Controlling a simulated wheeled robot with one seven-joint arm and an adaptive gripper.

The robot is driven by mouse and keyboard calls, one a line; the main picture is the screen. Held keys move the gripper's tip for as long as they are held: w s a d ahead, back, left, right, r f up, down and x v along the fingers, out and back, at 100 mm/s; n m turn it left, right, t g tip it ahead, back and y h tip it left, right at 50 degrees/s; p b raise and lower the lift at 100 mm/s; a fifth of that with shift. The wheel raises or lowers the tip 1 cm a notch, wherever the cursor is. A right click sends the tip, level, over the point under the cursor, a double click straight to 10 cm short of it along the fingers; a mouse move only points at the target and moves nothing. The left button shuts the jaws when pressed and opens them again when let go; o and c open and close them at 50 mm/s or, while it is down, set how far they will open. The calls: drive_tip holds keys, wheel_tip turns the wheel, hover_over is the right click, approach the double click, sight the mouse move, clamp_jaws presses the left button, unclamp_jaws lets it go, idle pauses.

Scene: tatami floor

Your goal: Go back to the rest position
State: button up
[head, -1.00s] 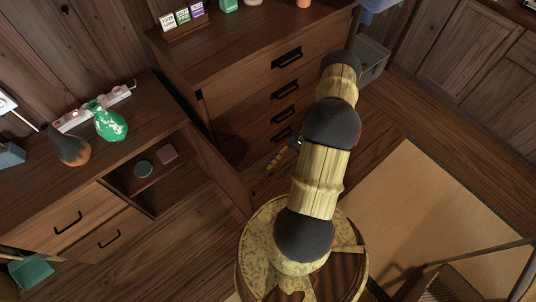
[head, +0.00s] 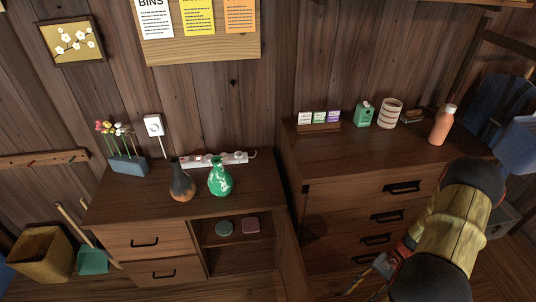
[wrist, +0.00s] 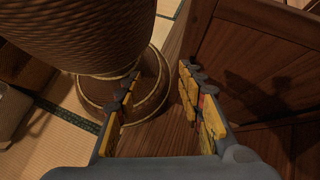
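My gripper shows in the wrist view (wrist: 158,95) with its two yellow-padded fingers apart and nothing between them. It points down toward the dark wooden floor. A woven round column, which I take as a part of my own body, stands just left of the fingers, and a wooden panel stands to the right. In the head view my arm is at the lower right, in front of the drawer chest (head: 335,215). A small part of my gripper (head: 378,265) shows there beside the arm, partly hidden by it.
A low cabinet (head: 135,215) at the left bears a dark vase (head: 182,183), a green vase (head: 219,178), a power strip (head: 240,157) and a flower planter (head: 128,165). The chest bears a green box (head: 362,115), a cup (head: 389,112) and an orange bottle (head: 441,126). A bin (head: 42,258) stands at far left.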

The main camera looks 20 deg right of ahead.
drive_tip(key=w+a+r+n+h, duration=0.3)
drive_tip(key=r+n+h, duration=0.1)
drive_tip(key=r, duration=0.8)
drive_tip(key=w+a+r+n+h, duration=0.3)
drive_tip(key=r+n, duration=0.1)
drive_tip(key=r, duration=0.7)
drive_tip(key=s+a+r+n+t+h+p, duration=0.1)
drive_tip(key=a+r+n+t, duration=0.6)
drive_tip(key=a+r, duration=1)
wheel_tip(320, 180, up, 4)
drive_tip(key=shift+s+a+f+h+p, duration=0.15)
drive_tip(key=shift+a+f+h+p, duration=0.2)
drive_tip(key=shift+h, duration=0.45)
